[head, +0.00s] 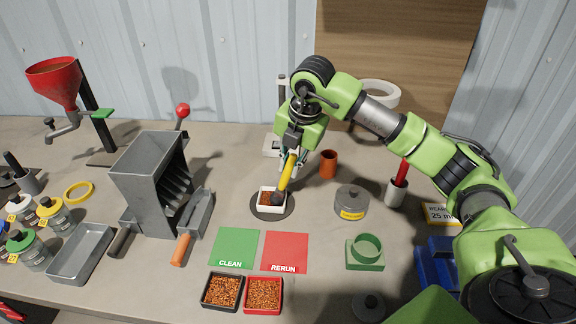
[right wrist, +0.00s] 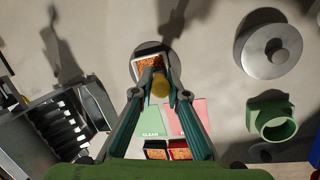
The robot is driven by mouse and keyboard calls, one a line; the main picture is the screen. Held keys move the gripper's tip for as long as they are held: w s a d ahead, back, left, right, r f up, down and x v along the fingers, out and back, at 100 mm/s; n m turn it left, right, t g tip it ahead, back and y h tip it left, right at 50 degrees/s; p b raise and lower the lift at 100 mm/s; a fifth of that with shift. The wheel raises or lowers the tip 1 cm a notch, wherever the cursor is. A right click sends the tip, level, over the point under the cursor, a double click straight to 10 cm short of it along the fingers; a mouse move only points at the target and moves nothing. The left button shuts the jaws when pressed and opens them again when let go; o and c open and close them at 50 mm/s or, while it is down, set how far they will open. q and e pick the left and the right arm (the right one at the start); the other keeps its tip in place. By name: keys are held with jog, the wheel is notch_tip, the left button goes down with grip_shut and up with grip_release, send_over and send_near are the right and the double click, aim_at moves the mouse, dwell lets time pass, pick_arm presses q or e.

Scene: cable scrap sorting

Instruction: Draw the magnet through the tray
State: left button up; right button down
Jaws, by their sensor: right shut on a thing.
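My right gripper (head: 290,152) is shut on the yellow handle of the magnet (head: 287,172), a wand with a dark end. The magnet points down at a small white tray (head: 265,212) holding copper-coloured granules. Its dark end is at the tray's right side; I cannot tell whether it touches the granules. The tray stands on a dark round plate (head: 272,217). In the right wrist view, the fingers (right wrist: 160,98) close around the yellow handle (right wrist: 160,86), with the white tray (right wrist: 137,56) just beyond. My left gripper is not in view.
Green CLEAN (head: 235,247) and red RERUN (head: 285,251) mats lie in front, with black (head: 222,291) and red (head: 264,295) granule trays nearer. A grey metal hopper (head: 152,180) stands left. A lidded grey pot (head: 352,201), an orange cup (head: 328,164) and a green ring holder (head: 365,252) stand right.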

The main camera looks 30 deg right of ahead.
jog(key=shift+w+a, duration=0.1)
jog(key=shift+w, duration=0.7)
jog(key=shift+r, duration=0.15)
jog(key=shift+r+p, duration=2.2)
jog(key=shift+r, duration=0.7)
notch_tip(320, 180, up, 3)
jog(key=shift+r+p, duration=0.1)
jog(key=shift+p, duration=0.95)
